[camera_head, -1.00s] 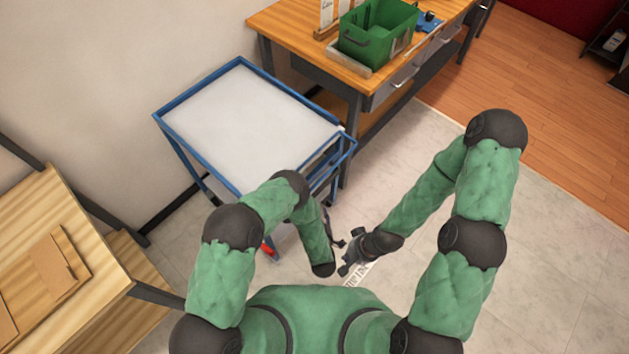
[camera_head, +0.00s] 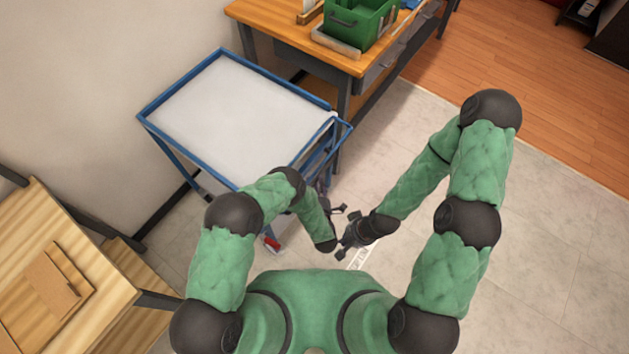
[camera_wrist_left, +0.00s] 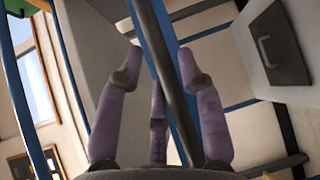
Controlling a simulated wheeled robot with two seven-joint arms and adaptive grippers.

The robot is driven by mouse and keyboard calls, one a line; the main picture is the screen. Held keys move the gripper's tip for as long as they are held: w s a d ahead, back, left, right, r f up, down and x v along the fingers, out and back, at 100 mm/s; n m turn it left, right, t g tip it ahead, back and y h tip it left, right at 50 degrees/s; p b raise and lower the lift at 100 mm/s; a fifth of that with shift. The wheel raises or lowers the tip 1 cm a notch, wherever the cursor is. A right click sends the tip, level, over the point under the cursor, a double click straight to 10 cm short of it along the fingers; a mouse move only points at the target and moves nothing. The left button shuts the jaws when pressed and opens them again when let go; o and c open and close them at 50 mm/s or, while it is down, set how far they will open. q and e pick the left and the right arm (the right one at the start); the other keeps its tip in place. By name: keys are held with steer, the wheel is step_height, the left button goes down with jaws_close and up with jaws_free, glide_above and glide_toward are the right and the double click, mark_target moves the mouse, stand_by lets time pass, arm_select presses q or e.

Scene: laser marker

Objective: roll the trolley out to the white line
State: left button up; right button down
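The trolley (camera_head: 235,105) has a blue frame and a pale grey top and stands beside the wall. A red part (camera_head: 272,243) shows low at its near corner. My left gripper (camera_head: 338,210) is by the trolley's near right end. In the left wrist view its purple-grey fingers (camera_wrist_left: 160,70) are apart, with a dark bar (camera_wrist_left: 165,70) running between them; contact cannot be told. My right gripper (camera_head: 345,238) is just below it, fingers spread and empty. A white marking (camera_head: 358,257) with dark figures shows on the floor beneath it; most is hidden.
A wooden workbench (camera_head: 287,36) with a green crate (camera_head: 357,22) stands behind the trolley's right end, close to it. A wooden shelf unit (camera_head: 70,255) is at the left. Pale tiled floor (camera_head: 520,270) is clear at the right.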

arm_select(q)
steer(key=shift+w+a+f, duration=0.1)
steer(key=shift+w+a, duration=0.05)
steer(key=shift+w, duration=0.9)
jaws_close()
